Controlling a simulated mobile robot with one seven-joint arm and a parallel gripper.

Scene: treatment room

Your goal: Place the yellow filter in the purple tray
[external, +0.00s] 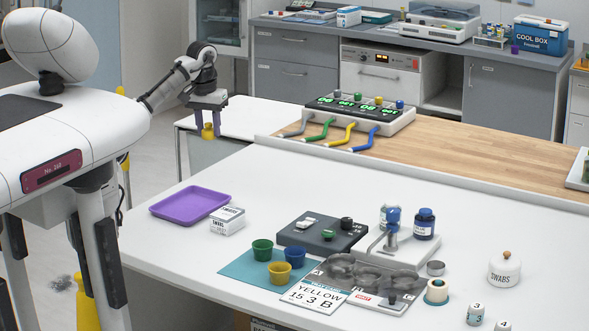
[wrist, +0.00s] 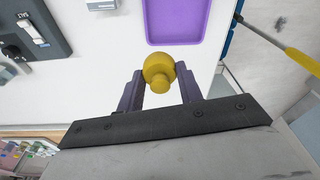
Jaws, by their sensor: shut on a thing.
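My gripper (external: 208,117) is shut on a yellow filter (external: 208,131) and holds it in the air, above and behind the purple tray in the external view. The filter (wrist: 158,71), a rounded piece with a narrower knob, sits between my two fingers in the wrist view. The purple tray (external: 190,206) lies flat and empty on the left end of the white table. Part of the tray (wrist: 176,41) shows at the top of the wrist view, just beyond the filter.
A white swabs box (external: 228,221) stands right beside the tray. Green, blue and yellow cups (external: 280,272) stand on a teal mat (external: 240,267). A dark device (external: 322,233) is farther right. A panel with coloured hoses (external: 360,113) stands on the wooden counter.

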